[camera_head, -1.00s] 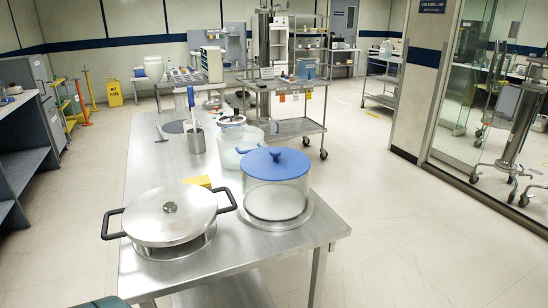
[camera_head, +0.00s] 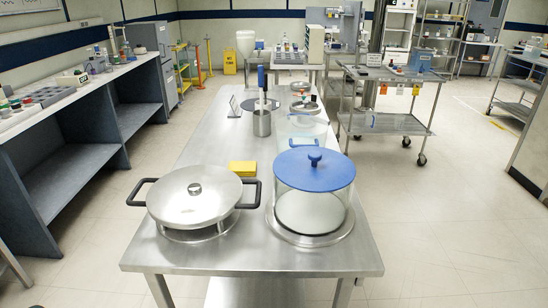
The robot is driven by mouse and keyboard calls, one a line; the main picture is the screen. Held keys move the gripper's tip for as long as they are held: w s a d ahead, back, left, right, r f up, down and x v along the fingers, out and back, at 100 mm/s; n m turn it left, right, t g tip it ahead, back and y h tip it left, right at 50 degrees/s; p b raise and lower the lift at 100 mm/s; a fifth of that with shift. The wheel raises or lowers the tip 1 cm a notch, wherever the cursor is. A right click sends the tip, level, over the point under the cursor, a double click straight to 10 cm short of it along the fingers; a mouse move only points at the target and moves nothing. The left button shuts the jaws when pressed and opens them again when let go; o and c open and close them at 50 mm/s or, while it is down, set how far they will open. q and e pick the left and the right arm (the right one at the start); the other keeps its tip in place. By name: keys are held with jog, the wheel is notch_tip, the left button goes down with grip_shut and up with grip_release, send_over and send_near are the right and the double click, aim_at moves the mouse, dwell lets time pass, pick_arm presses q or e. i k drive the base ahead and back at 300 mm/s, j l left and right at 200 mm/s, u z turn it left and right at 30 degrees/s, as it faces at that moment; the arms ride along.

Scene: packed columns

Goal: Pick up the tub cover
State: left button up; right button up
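A clear round tub (camera_head: 311,212) stands on the right of the near end of the steel table, on a round metal base. Its blue cover (camera_head: 314,171) with a round knob (camera_head: 314,154) lies on top of it. To its left, a steel pan lid (camera_head: 194,194) with a small knob and black side handles sits level over a ring stand. Neither of my grippers shows in the head view.
The steel table (camera_head: 212,263) runs away from me. A yellow block (camera_head: 242,168), a metal cup (camera_head: 262,123) with a tool in it and clear containers stand behind the lid and tub. A dark shelf bench (camera_head: 75,165) is at left, a steel cart (camera_head: 385,124) at back right. The floor at right is clear.

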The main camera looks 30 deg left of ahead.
aim_at(309, 169)
jog(key=i+l+u, duration=0.35)
jog(key=l+u, duration=0.2)
jog(key=i+l+u, duration=0.1)
jog(key=l+u, duration=0.15)
jog(key=i+l+u, duration=0.1)
jog(key=l+u, duration=0.15)
jog(key=l, duration=0.15)
